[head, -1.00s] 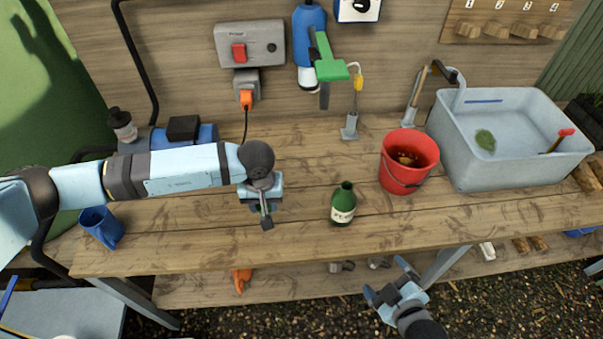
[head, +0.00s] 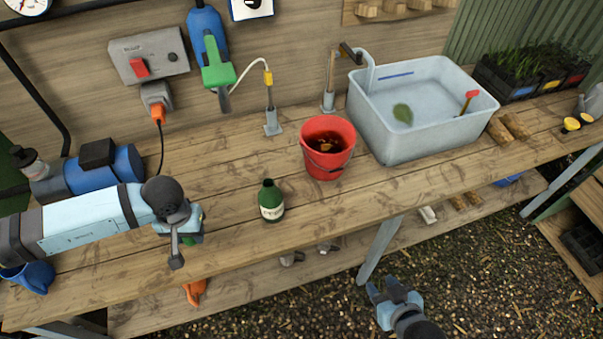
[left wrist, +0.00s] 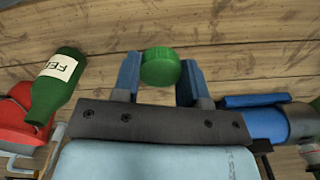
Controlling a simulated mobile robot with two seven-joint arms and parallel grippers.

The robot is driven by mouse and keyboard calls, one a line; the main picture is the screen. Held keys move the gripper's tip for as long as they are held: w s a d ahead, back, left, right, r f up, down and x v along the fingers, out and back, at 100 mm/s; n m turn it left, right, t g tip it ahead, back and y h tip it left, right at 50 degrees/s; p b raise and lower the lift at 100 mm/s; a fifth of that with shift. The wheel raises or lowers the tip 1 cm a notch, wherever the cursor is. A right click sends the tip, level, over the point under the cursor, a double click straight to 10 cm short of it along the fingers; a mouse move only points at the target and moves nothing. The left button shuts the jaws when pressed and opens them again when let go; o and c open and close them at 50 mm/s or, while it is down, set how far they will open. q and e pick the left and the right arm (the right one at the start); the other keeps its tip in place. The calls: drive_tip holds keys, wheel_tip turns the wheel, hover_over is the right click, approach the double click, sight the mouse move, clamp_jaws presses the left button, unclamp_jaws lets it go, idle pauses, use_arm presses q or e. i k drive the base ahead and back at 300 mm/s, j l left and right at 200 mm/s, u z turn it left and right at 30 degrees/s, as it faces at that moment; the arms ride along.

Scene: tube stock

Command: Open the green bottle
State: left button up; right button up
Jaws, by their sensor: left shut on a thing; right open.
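The green bottle (head: 271,201) stands upright on the wooden bench, with a pale label on its front. It also shows tilted in the left wrist view (left wrist: 57,80). My left gripper (head: 178,245) is to the left of the bottle, apart from it, above the bench. In the left wrist view its blue fingers (left wrist: 158,78) are shut on a round green cap (left wrist: 160,67) with a ridged side. My right gripper (head: 393,293) is open and empty, low in front of the bench edge. The bottle's mouth is too small to make out clearly.
A red bucket (head: 327,160) stands right of the bottle, with a grey sink (head: 415,140) beyond it. The bench (head: 225,235) around the bottle is clear.

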sight(270, 197)
drive_tip(key=i+l+u, duration=0.1)
drive_tip(key=l, duration=0.8)
drive_tip(key=l+u, duration=0.15)
drive_tip(key=l, duration=0.75)
drive_tip(key=i+l, duration=0.2)
drive_tip(key=l, duration=0.2)
drive_tip(key=i+l+u, duration=0.1)
drive_tip(key=l, duration=0.25)
drive_tip(key=i, duration=0.3)
